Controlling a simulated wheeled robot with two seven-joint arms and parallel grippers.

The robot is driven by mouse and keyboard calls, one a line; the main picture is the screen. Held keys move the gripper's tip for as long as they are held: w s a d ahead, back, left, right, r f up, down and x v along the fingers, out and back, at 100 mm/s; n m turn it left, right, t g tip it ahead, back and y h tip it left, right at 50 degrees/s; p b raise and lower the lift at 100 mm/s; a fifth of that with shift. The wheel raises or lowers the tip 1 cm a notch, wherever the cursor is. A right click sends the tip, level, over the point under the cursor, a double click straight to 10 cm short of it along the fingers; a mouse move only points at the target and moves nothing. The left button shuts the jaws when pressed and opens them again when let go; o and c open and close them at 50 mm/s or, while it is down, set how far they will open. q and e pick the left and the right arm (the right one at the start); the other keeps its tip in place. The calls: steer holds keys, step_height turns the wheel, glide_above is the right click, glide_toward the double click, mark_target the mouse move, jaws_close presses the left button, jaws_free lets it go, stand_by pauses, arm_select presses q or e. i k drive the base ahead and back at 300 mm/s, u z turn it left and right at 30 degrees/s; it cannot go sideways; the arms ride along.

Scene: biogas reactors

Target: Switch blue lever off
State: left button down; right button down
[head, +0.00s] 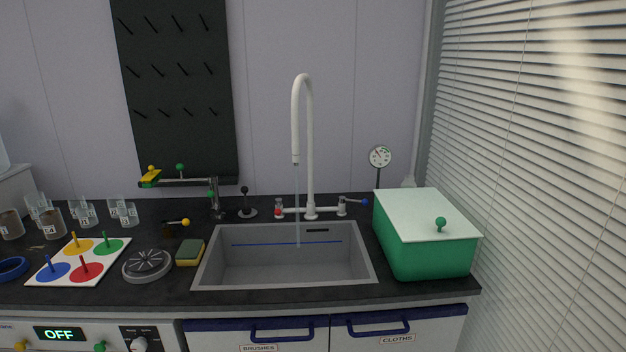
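The blue lever (364,202) is a thin rod with a blue tip on the right side of the white faucet (310,150). It points out to the right, close to the green box. A thin stream of water (298,205) falls from the spout into the grey sink (285,268). A red-tipped handle (278,211) sits on the faucet's left side. Neither of my grippers is in view.
A green box (425,250) with a pale lid and green knob stands right of the sink, beside the blinds. Left of the sink are a sponge (190,252), a round grey drain-like disc (147,265), a peg board (120,244) and several beakers. A gauge (380,156) stands behind.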

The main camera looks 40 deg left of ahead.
mark_target(354, 201)
steer(key=u, duration=1.05)
steer(key=i, duration=0.95)
steer(key=u, duration=0.95)
